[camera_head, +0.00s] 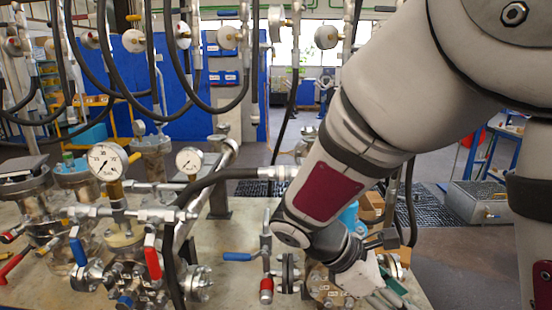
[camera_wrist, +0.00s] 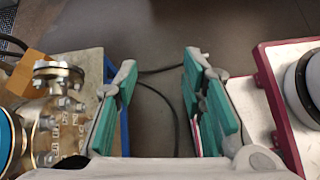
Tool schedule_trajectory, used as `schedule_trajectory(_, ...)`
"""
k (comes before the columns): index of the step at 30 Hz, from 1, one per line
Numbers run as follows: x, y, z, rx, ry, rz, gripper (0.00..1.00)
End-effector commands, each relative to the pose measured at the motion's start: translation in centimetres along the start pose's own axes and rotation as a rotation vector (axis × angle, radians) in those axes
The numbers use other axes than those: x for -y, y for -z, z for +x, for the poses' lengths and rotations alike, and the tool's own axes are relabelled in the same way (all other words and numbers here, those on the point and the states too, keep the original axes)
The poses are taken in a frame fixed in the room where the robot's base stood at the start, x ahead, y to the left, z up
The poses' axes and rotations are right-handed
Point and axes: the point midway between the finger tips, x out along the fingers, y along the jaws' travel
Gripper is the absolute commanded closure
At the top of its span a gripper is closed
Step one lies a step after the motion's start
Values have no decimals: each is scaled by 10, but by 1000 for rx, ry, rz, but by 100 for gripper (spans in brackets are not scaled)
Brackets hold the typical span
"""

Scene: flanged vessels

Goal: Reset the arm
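My arm (camera_head: 330,185) reaches from the upper right of the head view down over the bench's right side. My gripper (camera_head: 388,290) is at the bottom of that view, pointing down and partly cut off. In the wrist view my gripper (camera_wrist: 161,98) has its two green-padded fingers wide apart. Nothing is between them; the floor and a dark cable show through the gap. A brass flanged vessel (camera_wrist: 62,125) stands to the left of the fingers, on the bench. I cannot tell whether the gripper touches anything.
The bench (camera_head: 225,285) carries flanged valves with blue and red levers, and pressure gauges (camera_head: 108,162). Black hoses (camera_head: 160,60) hang above on the left. In the wrist view a red-edged white surface (camera_wrist: 255,110) with a round object (camera_wrist: 305,88) lies right. A metal box (camera_head: 475,203) stands on the floor.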

Motion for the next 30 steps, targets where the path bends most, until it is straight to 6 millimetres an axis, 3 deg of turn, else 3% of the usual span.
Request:
schedule_trajectory(10, 52, -40, -16, -439, 169, 584, 63)
schedule_trajectory(21, 92, -71, -54, -838, 299, 1195, 63)
schedule_trajectory(30, 105, -83, -73, -1007, 340, 1452, 63)
